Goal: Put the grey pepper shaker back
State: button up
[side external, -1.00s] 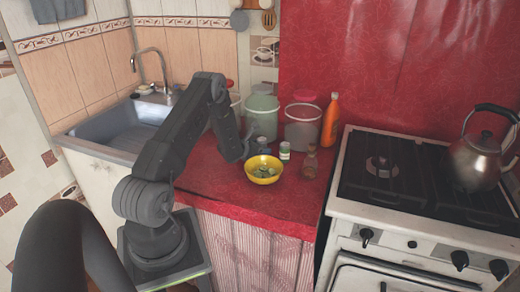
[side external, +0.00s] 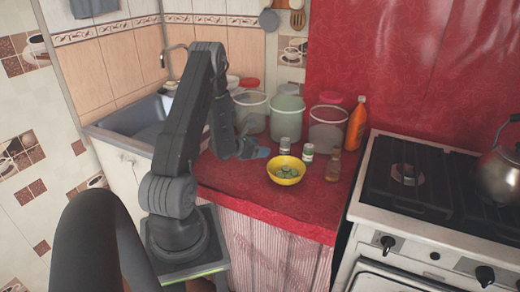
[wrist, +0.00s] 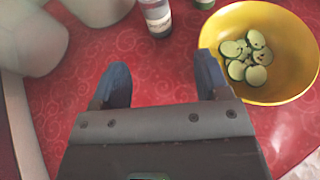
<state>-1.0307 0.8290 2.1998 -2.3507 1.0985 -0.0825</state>
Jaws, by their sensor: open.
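A small shaker with a grey top (side external: 285,146), which I take as the grey pepper shaker, stands upright on the red counter behind the yellow bowl (side external: 286,181). In the wrist view a shaker with a pale upper part and dark contents (wrist: 157,16) stands beyond my fingers; it appears to be the same one. My gripper (wrist: 161,60) is open with only red cloth between its blue fingertips. In the side view my gripper (side external: 258,152) is low over the counter, left of the bowl and apart from the shaker.
A white-and-green shaker (side external: 308,153) and a brownish jar (side external: 333,166) stand right of the grey one. Large canisters (side external: 287,118) and an orange bottle (side external: 357,124) stand behind. The bowl holds green slices (wrist: 247,57). The stove (side external: 430,190) is at right.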

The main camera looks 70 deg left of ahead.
jog(key=w+d+r+m+h, duration=0.4)
jog(key=w+d+r+m, duration=0.15)
jog(key=d+r, duration=0.2)
jog(key=w+d+r+m+h, duration=0.4)
jog(key=d+r+m+h, duration=0.15)
jog(key=d, duration=0.25)
jog(key=s+d+r+m+g+h, duration=0.1)
jog(key=d+r+m+g, duration=0.25)
jog(key=d+m, duration=0.4)
jog(key=s+d+r+m+g+h, duration=0.25)
jog(key=d+r+m, duration=0.25)
jog(key=d, duration=0.5)
jog(key=s+d+r+m+y, duration=0.2)
jog(key=s+d+m+y, duration=0.2)
jog(key=s+m, duration=0.4)
jog(key=s+d+r+m+g+y, duration=0.1)
jog(key=s+d+m+y, duration=0.3)
jog(key=s+m, duration=0.3)
jog(key=shift+s+d+r+m+y, duration=0.15)
jog(key=shift+s+r+m+y, duration=0.25)
jog(key=shift+s+y, duration=0.2)
